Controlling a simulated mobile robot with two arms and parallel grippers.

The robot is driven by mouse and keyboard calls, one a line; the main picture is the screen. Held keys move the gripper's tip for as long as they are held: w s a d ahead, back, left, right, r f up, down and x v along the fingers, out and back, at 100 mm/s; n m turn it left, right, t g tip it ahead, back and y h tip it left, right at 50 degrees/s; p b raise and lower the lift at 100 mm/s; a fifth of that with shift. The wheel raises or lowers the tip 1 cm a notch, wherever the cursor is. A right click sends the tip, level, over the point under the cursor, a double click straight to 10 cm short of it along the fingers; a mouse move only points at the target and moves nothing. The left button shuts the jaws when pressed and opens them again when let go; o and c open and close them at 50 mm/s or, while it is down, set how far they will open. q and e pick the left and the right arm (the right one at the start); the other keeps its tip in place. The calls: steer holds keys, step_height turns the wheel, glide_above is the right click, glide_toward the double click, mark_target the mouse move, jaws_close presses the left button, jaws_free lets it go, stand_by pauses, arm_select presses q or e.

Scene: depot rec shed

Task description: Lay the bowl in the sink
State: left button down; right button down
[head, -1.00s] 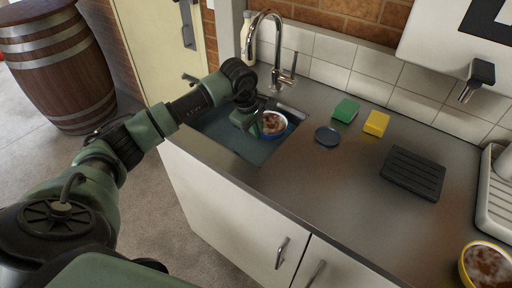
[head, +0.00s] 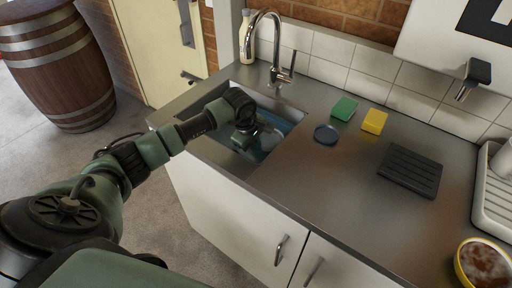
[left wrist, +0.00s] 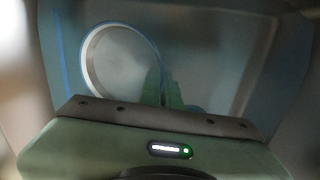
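The sink (head: 215,150) is set into the left end of the steel counter; its inside looks blue. My left gripper (head: 245,140) is down inside it. The blue bowl (head: 268,141) is in the sink just right of the gripper, partly hidden by it. In the left wrist view the bowl (left wrist: 120,62) shows as a blurred pale round with a blue edge. There the green fingers (left wrist: 163,92) are close together at its right edge and look shut on the rim. Whether the bowl touches the sink floor I cannot tell. My right gripper is out of view.
A chrome tap (head: 270,45) stands behind the sink. A yellow-rimmed bowl (head: 484,263) stands at the lower right.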

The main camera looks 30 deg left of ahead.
arm_select(q)
steer(key=c, duration=1.6)
jaws_free()
steer(key=shift+c, duration=0.2)
steer(key=shift+r+p, duration=0.2)
steer(key=shift+p, duration=0.1)
steer(key=shift+s+r, duration=0.1)
steer(key=shift+r, duration=0.25)
steer(key=b+v, duration=0.2)
steer(key=v, duration=0.9)
